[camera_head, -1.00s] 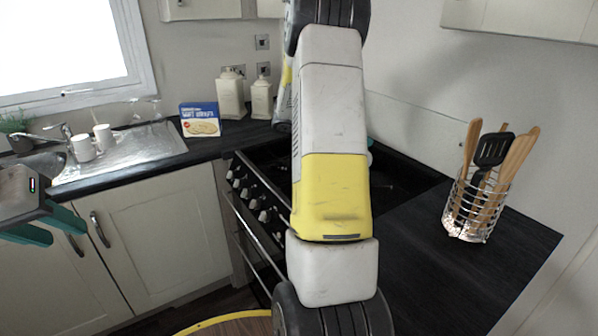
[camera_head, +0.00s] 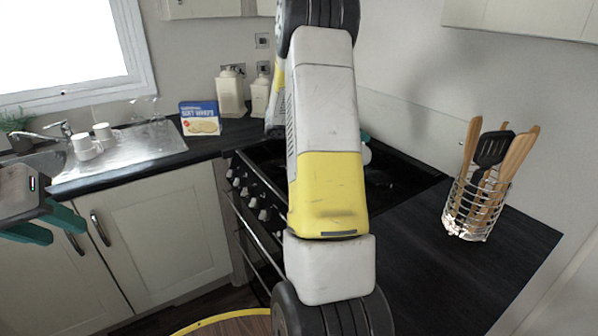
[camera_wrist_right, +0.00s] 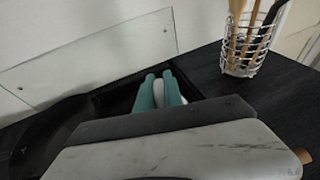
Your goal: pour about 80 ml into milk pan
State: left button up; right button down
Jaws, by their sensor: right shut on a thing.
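My right gripper (camera_wrist_right: 160,92) has its teal fingers shut on a white thing (camera_wrist_right: 159,95), of which only a small part shows between them. In the head view my right arm covers most of this gripper; a bit of the white thing (camera_head: 366,155) shows at the arm's right edge, over the hob. I cannot make out the milk pan for certain; the hob (camera_head: 405,189) is dark and partly hidden behind my arm. My left gripper (camera_head: 42,228) is at the left edge, in front of the cupboards, with its teal fingers apart and empty.
A wire utensil holder (camera_head: 470,208) stands on the right worktop (camera_head: 450,265), which is otherwise clear. A blue box (camera_head: 200,118) and white canisters (camera_head: 231,93) stand at the back. White mugs (camera_head: 85,148) stand by the sink (camera_head: 150,146). A wall borders the hob.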

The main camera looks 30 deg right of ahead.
jog(key=shift+w+a+r+h, duration=0.15)
jog(key=shift+a+r+h, duration=0.15)
jog(key=shift+a+h, duration=0.35)
jog(key=shift+d+y, duration=0.25)
jog(key=shift+y, duration=0.1)
jog(key=d+f+y, duration=0.1)
jog(key=y, duration=0.1)
jog(key=d+f+y, duration=0.1)
jog(key=d+y, duration=0.1)
jog(key=shift+s+d+f+t, duration=0.1)
jog(key=shift+s+f+t, duration=0.2)
jog(key=shift+s+f, duration=0.1)
jog(key=shift+f, duration=0.1)
jog(key=shift+s+d+f+y, duration=0.1)
jog(key=shift+d+f+y, duration=0.15)
jog(key=shift+f+y, duration=0.3)
jog(key=shift+d+f+y, duration=0.25)
jog(key=shift+f+y, duration=0.05)
jog(key=shift+y, duration=0.35)
jog(key=shift+d+t+y, duration=0.1)
jog(key=shift+t+y, duration=0.2)
jog(key=shift+y, duration=0.1)
